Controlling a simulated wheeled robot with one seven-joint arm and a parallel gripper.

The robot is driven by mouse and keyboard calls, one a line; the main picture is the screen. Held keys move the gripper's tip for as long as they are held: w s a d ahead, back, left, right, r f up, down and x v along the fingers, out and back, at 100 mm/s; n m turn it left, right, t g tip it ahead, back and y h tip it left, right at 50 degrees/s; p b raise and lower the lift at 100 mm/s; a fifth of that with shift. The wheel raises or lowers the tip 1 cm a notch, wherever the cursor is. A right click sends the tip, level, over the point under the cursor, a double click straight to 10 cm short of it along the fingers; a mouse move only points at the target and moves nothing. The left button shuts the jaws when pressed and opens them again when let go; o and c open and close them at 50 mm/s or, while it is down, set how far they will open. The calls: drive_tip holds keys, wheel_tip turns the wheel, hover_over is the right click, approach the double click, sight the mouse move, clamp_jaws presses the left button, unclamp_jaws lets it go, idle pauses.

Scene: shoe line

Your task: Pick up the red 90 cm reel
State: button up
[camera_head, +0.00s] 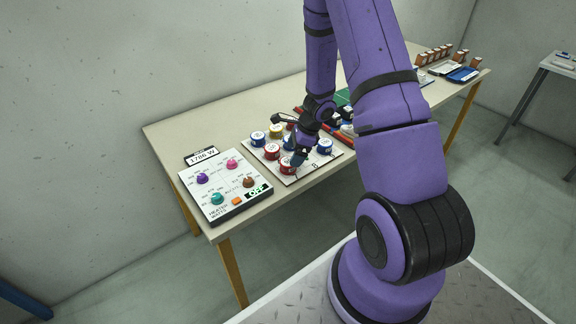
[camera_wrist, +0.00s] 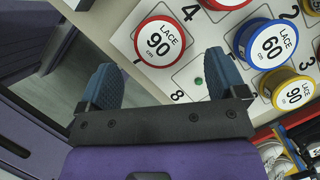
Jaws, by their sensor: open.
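The red reel (camera_wrist: 160,41) marked "LACE 90 cm" lies on a white numbered board (camera_wrist: 195,72), near the 4, in the wrist view. My gripper (camera_wrist: 162,61) is open, with one blue finger on each side of the picture below the reel. The reel is just beyond the fingertips, and nothing is between the fingers. In the head view my gripper (camera_head: 296,160) is low over the board's front part, beside a red reel (camera_head: 287,166) that appears to be the same one. Its label is too small to read there.
A blue 60 reel (camera_wrist: 272,43) and a yellow 90 reel (camera_wrist: 290,90) stand to the right. Another red reel (camera_wrist: 226,2) is cut off at the top. A control panel (camera_head: 226,187) with knobs is left of the board on the table (camera_head: 190,135).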

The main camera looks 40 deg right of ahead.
sight(288, 161)
drive_tip(key=shift+x, duration=2.6)
drive_tip(key=shift+a, duration=0.1)
drive_tip(key=c, duration=1)
